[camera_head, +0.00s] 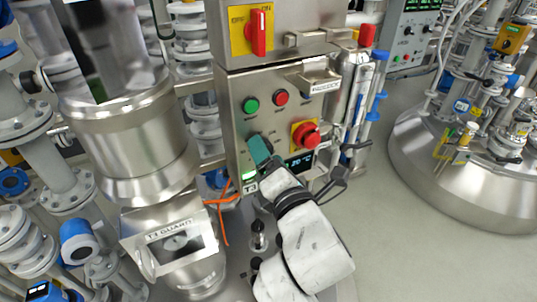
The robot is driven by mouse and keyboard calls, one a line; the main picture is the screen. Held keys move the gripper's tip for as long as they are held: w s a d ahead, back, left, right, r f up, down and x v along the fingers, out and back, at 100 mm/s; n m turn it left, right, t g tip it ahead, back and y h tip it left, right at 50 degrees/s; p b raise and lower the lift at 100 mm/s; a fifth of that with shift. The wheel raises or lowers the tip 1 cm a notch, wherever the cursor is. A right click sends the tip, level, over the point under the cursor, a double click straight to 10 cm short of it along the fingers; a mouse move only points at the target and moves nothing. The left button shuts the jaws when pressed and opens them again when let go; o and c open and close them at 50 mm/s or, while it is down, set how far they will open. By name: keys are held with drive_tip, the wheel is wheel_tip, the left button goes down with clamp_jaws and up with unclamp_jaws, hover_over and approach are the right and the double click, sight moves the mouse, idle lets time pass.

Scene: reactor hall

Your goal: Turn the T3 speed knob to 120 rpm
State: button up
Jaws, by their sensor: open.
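The steel T3 control panel (238,125) stands in the middle of the head view. My gripper (258,149), with teal fingers, is against the panel's lower left part, below the green button. It is open. The speed knob is hidden behind the fingers, and I cannot tell whether they touch it. A small dark display (299,160) with cyan digits is lit to the right of the gripper; its digits are too small to read surely. The T3 label (251,187) is partly covered by my wrist.
A green button (251,106) and a red button (281,97) sit above the gripper. A red emergency stop (306,135) on yellow is close on the right. A red switch (258,33) is higher up. The T3 guard (168,238) and steel vessel stand left.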

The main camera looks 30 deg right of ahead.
drive_tip(key=shift+w, duration=0.1)
drive_tip(key=shift+c, duration=0.3)
drive_tip(key=c, duration=1)
